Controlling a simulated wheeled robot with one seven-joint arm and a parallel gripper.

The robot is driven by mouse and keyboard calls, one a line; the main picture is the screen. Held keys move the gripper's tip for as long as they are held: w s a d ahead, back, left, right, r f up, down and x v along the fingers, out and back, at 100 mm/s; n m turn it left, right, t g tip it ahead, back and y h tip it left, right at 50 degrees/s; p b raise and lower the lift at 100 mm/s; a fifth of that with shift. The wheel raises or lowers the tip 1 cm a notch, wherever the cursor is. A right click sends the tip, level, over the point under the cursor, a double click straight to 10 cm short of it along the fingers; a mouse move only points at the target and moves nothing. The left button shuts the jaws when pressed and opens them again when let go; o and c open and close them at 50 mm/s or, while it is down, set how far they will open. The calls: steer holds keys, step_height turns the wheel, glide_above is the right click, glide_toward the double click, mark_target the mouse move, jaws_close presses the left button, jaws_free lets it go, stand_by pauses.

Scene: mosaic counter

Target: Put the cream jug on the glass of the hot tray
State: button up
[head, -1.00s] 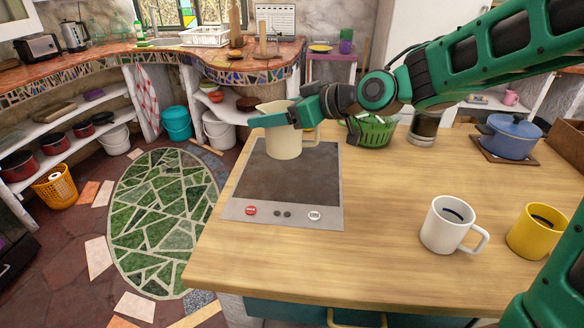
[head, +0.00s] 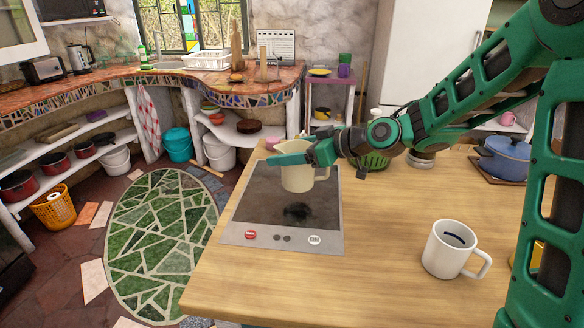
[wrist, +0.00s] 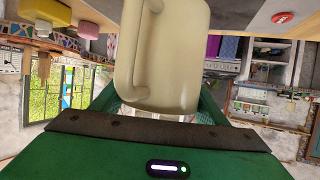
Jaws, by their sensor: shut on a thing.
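The cream jug (head: 297,180) is upright, held over the hot tray in the head view. It fills the upper middle of the wrist view (wrist: 185,55), with its handle to the left there. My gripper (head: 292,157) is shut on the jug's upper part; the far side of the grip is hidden. The hot tray (head: 232,233) lies on the wooden counter, with dark glass (head: 255,205) and a pale front strip with a red button and a white ON button. A dark reflection or shadow shows on the glass below the jug, with a gap between them.
A white mug (head: 447,250) stands front right on the counter. A blue pot (head: 503,158) sits on a board at the back right, and a green basket (head: 371,163) is behind the tray. Bare wood (head: 380,215) lies between the tray and the mug.

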steer(key=shift+w+d+f, duration=0.3)
steer(key=shift+w+d, duration=0.05)
steer(key=shift+d, duration=0.15)
steer(key=shift+f, duration=2)
steer(key=shift+f, duration=0.1)
steer(key=o, duration=1.5)
steer(key=v, duration=1.2)
